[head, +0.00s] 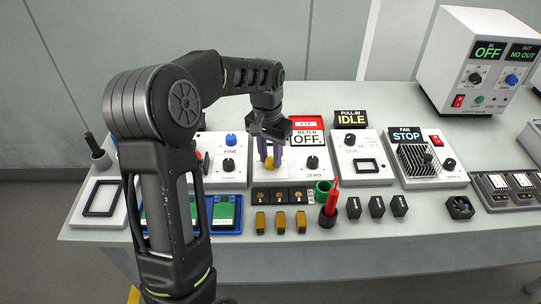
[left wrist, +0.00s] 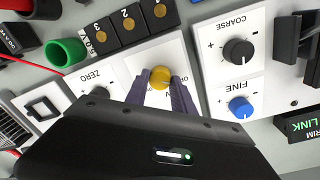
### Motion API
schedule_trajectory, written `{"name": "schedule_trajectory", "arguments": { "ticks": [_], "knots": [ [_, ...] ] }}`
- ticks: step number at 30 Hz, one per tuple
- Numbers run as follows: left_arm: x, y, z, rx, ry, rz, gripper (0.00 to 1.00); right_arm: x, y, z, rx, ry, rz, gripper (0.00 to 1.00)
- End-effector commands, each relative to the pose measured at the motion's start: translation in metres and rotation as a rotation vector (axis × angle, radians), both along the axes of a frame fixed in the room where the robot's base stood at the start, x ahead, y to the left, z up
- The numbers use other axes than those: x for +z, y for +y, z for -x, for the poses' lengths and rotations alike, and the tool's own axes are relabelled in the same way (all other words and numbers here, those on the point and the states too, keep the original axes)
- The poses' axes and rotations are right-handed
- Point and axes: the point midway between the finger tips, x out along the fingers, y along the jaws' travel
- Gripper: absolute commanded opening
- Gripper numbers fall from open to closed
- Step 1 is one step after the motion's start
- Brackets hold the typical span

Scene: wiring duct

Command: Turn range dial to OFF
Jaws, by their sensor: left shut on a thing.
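A yellow knob (head: 269,165) sits on the white METER panel at the middle of the table; it also shows in the left wrist view (left wrist: 160,77). My left gripper (head: 269,153) is over this panel, its purple-grey fingers shut on the yellow knob, one on each side. In the left wrist view the fingertips (left wrist: 162,84) flank the knob. Partly covered lettering shows on the panel by the knob. The METER sign (head: 308,139) behind it reads OFF. I cannot make out a range label. My right gripper is not in view.
A black ZERO knob (head: 312,162) stands right of the gripper on the same panel. The COARSE/FINE panel, with its blue knob (head: 231,139), is to the left. In front are a green cup (head: 322,191), a red-handled tool (head: 331,200) and several yellow blocks.

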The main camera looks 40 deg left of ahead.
Motion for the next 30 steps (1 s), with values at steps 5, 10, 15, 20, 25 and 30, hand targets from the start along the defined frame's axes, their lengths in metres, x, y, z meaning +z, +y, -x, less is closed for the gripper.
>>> {"name": "schedule_trajectory", "arguments": {
  "ticks": [5,10,15,20,25,30],
  "knots": [
    [0.001,0.0,-0.001,0.001,-0.002,0.0,0.43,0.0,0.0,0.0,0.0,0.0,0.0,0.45],
    [0.0,0.0,0.0,0.0,-0.001,0.0,0.51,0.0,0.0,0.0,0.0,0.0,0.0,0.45],
    [0.0,0.0,0.0,-0.001,-0.001,0.0,0.51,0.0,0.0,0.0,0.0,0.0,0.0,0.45],
    [0.008,0.001,-0.001,-0.001,-0.003,0.0,0.51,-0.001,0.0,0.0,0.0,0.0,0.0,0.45],
    [0.032,0.002,-0.001,0.0,-0.006,0.0,0.51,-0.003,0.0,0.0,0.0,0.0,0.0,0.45],
    [0.06,0.003,-0.001,-0.001,-0.005,0.0,0.51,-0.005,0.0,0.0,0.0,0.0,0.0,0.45]
  ]
}}
